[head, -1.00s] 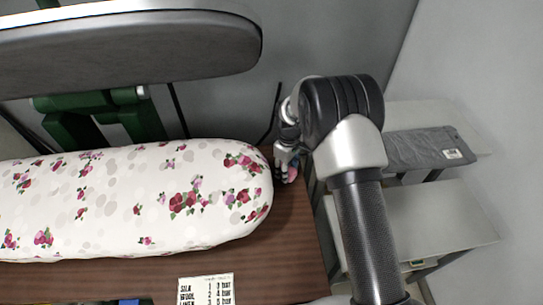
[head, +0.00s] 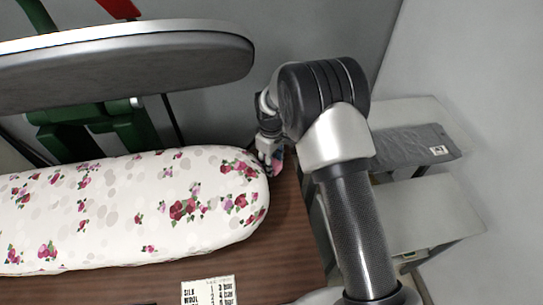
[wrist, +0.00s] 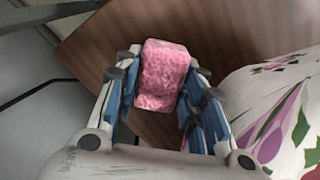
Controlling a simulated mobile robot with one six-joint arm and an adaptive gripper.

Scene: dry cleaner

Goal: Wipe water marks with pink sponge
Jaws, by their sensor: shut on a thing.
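My gripper (wrist: 160,95) is shut on the pink sponge (wrist: 163,72), which sits between the two fingers in the wrist view. In the head view my gripper (head: 268,155) is at the right tip of the padded board, beside its rounded end, and only a bit of the pink sponge (head: 277,163) shows. Behind the sponge in the wrist view is the brown wooden table top (wrist: 120,28). The table (head: 290,240) also shows in the head view. I cannot make out any water marks. The arm hides part of the table's right edge.
The flower-patterned padded board (head: 130,215) fills much of the table. A grey press head (head: 120,65) on green supports (head: 90,130) hangs behind it. A printed card (head: 208,291) lies in front. Shelves with a folded grey garment (head: 415,147) stand at right.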

